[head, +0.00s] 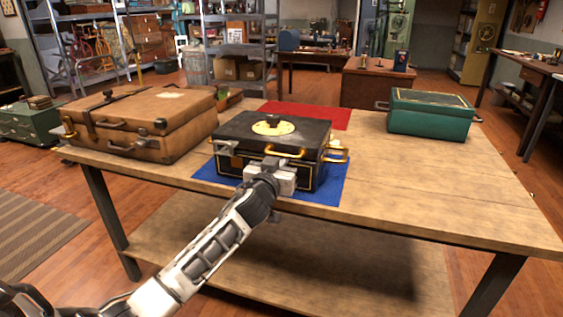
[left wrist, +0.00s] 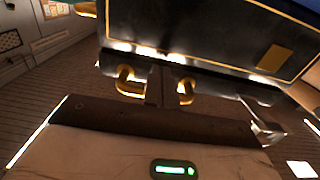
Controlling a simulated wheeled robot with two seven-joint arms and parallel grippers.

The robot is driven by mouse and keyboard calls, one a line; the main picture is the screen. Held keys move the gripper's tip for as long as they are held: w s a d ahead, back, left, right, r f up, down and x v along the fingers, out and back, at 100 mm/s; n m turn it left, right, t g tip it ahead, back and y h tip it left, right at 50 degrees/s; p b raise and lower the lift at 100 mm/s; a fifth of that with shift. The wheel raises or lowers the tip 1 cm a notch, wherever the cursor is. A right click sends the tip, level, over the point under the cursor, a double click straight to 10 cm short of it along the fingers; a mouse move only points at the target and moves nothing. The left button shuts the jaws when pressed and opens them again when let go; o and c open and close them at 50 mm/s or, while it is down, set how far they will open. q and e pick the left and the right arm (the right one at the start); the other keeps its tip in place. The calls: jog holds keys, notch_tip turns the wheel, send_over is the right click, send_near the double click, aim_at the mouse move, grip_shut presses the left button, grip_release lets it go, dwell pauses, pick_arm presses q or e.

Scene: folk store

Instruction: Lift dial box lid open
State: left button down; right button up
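The dial box (head: 262,176) is black with gold trim and stands on a blue mat (head: 334,190). Its lid (head: 240,127) lies closed, with a round gold dial (head: 273,128) on top. My left gripper (head: 283,164) is at the middle of the box's front face. In the left wrist view, the front handle (left wrist: 128,82) shows gold on both sides of my close-together dark fingers (left wrist: 165,88), which appear shut on it. The fingers hide the middle of the handle. My right gripper is in neither view.
A brown suitcase (head: 150,115) stands close to the left of the dial box. A green box (head: 430,118) stands at the right of the wooden table (head: 420,185). A red mat (head: 315,113) lies behind. The table between the dial box and green box is clear.

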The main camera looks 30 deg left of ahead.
pick_arm(q)
jog(key=shift+r+p, duration=1.1)
jog(key=shift+r, duration=0.35)
jog(key=shift+w+r+p, duration=0.2)
jog(key=shift+r+p, duration=0.9)
jog(key=shift+r, duration=0.1)
jog(key=shift+w+a+r+p, duration=0.1)
jog(key=shift+w+r+p, duration=0.05)
jog(key=shift+r+p, duration=0.45)
jog(key=shift+w+r+p, duration=0.15)
jog(key=shift+r+p, duration=0.35)
jog(key=shift+r, duration=0.15)
